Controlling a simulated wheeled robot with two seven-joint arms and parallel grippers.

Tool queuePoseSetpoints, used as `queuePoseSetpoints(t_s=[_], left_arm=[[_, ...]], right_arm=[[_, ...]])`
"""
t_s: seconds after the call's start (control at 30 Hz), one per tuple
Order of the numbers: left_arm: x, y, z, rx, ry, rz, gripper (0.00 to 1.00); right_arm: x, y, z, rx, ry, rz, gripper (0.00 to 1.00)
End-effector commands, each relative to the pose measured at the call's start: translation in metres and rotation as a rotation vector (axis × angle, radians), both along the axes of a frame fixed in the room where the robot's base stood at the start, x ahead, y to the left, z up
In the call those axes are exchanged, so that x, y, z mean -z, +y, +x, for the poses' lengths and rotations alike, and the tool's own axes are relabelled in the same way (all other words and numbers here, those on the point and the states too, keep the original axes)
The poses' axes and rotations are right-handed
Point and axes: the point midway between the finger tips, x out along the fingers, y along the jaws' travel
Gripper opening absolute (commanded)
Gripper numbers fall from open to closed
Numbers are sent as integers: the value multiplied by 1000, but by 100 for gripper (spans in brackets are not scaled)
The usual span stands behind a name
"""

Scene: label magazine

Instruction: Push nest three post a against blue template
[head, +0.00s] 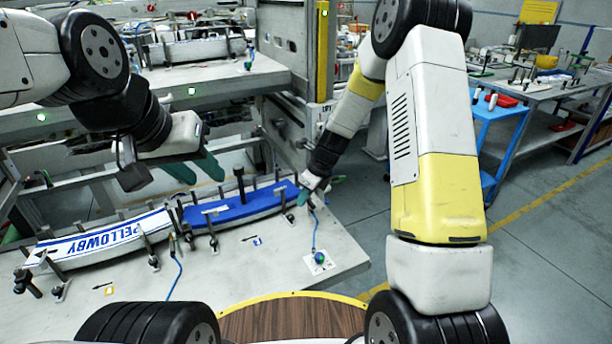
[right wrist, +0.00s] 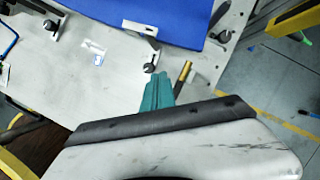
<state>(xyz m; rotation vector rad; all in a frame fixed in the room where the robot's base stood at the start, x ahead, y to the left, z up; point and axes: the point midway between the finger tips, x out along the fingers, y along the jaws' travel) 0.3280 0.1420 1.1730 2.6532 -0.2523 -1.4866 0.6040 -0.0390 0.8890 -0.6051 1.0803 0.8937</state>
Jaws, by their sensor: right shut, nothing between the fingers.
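The blue template (head: 235,208) lies in the right part of the curved nest on the table; its blue face also fills the top of the right wrist view (right wrist: 185,18). My right gripper (head: 303,198) is shut and empty at the template's right end. Its teal fingers (right wrist: 157,90) point towards a black-tipped post (right wrist: 149,66) on a metal bracket in front of the blue edge. A brass-coloured pin (right wrist: 184,71) stands just right of the fingers. I cannot tell which post is nest three post a. My left gripper (head: 195,170) is open and empty, above and behind the template.
A white PELLOWBY label strip (head: 105,238) lies left of the template, with several clamp posts along the front edge. A blue cable (head: 314,232) runs to a small plate (head: 320,262) at the table's right. Floor lies beyond the right edge.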

Motion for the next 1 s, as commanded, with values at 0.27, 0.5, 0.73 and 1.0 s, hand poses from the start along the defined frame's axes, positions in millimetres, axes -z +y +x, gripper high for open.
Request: queuePoseSetpoints(t_s=[0.27,0.5,0.73,1.0], left_arm=[[0,0,0,0,0,0,36],[0,0,0,0,0,0,36],[0,0,0,0,0,0,36],[0,0,0,0,0,0,36]], right_arm=[[5,30,19,-1,-1,1,0],[4,36,22,0,-1,0,0],[4,36,22,0,0,0,0],[4,45,27,-3,0,1,0]])
